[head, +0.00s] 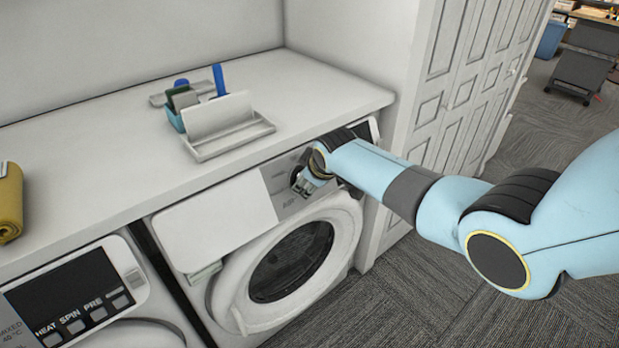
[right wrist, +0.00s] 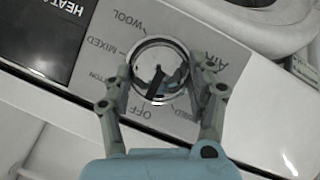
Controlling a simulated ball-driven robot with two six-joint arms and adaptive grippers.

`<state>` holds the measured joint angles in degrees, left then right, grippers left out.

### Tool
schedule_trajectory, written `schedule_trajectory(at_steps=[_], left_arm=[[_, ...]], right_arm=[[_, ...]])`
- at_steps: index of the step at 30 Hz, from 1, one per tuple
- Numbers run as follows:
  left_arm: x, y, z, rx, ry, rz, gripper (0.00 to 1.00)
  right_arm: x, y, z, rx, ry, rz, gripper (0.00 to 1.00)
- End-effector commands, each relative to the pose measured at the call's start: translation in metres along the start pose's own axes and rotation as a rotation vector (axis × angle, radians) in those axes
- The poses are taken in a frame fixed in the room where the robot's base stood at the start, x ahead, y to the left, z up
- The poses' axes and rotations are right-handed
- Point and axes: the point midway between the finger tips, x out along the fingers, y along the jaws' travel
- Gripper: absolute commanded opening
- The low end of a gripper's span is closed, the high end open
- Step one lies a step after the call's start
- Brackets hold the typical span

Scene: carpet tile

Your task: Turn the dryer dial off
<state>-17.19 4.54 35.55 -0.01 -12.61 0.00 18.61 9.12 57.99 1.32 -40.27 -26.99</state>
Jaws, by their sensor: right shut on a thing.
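The dryer (head: 348,212) is the white front-loading machine under the counter, with its round door closed. Its dial (head: 295,177) is partly hidden by my right gripper (head: 308,182). In the right wrist view the dial (right wrist: 157,56) is a round silver knob with a dark bar, ringed by labels including WOOL, MIXED, AIR and OFF. The lower end of the bar is close to the OFF label (right wrist: 146,111). My right gripper (right wrist: 161,76) is shut on the dial, with one finger on each side. My left gripper is not in view.
A second machine (head: 75,300) with HEAT, SPIN and PRE buttons stands at the lower left. The counter (head: 110,115) above holds a white tray organizer (head: 228,140) and a rolled mustard towel (head: 9,203). White panelled doors (head: 470,80) stand at the right; the carpet in front is clear.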

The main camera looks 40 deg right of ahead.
Motion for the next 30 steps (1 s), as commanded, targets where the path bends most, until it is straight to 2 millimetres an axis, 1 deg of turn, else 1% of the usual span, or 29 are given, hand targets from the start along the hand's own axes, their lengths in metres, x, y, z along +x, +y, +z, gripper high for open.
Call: schedule_trajectory(at_steps=[6,7,12,20,23,26,30], left_arm=[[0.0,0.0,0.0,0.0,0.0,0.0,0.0],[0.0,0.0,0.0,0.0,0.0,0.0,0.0],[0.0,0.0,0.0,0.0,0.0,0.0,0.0],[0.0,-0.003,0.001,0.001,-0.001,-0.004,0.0],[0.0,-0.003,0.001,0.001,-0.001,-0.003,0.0],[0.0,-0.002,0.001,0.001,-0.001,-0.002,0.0],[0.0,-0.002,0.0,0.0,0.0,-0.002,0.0]], right_arm=[[0.001,-0.001,0.002,-0.001,-0.003,-0.001,0.24],[0.001,-0.001,0.002,-0.001,-0.003,-0.001,0.6],[0.0,-0.001,0.001,-0.001,-0.002,0.0,0.82],[0.0,0.0,0.001,-0.001,-0.001,0.0,0.82],[-0.003,0.0,0.0,-0.001,0.001,0.001,0.82],[-0.012,0.0,0.001,-0.002,0.001,0.001,0.82],[-0.034,-0.001,0.001,-0.003,0.001,0.001,0.82]])
